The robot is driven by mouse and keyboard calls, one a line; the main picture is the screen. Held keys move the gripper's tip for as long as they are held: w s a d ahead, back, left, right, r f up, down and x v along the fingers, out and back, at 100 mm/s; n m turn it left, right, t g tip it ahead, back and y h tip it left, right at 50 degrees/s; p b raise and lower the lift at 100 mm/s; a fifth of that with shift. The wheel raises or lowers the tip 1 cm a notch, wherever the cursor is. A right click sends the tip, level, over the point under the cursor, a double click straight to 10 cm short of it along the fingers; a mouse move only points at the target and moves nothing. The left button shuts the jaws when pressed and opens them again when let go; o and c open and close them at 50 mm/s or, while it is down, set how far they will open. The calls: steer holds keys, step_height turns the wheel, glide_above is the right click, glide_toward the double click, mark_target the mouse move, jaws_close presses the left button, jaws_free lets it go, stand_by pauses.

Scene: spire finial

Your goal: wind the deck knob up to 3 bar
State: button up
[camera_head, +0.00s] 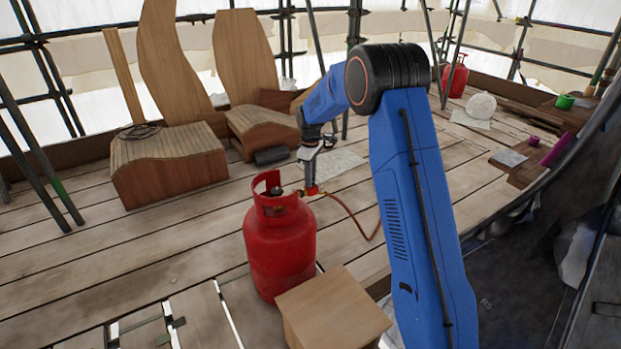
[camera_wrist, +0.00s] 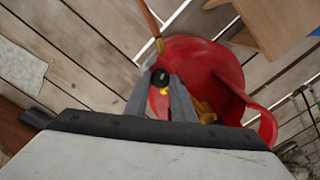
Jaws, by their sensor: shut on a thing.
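A red gas cylinder (camera_head: 280,245) stands upright on the plank deck, with a collar around its top. A small red regulator (camera_head: 312,190) sits at the collar's right side, with an orange hose (camera_head: 352,215) running from it. My gripper (camera_head: 309,178) reaches down onto it from above. In the wrist view, my gripper (camera_wrist: 163,92) is shut on a small dark knob (camera_wrist: 160,78) above the red cylinder (camera_wrist: 205,75). A brass fitting (camera_wrist: 206,112) shows beside the right finger. No pressure reading can be made out in either view.
A wooden box (camera_head: 333,310) stands close in front of the cylinder. Curved wooden seats (camera_head: 170,165) stand at the back left. A second red cylinder (camera_head: 455,78) and a pale helmet-like object (camera_head: 481,105) are at the back right. Open deck lies left of the cylinder.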

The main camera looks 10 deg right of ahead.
steer(key=o, duration=1.1)
steer(key=shift+c, duration=0.2)
step_height(320, 180, up, 18)
steer(key=shift+f, duration=0.25)
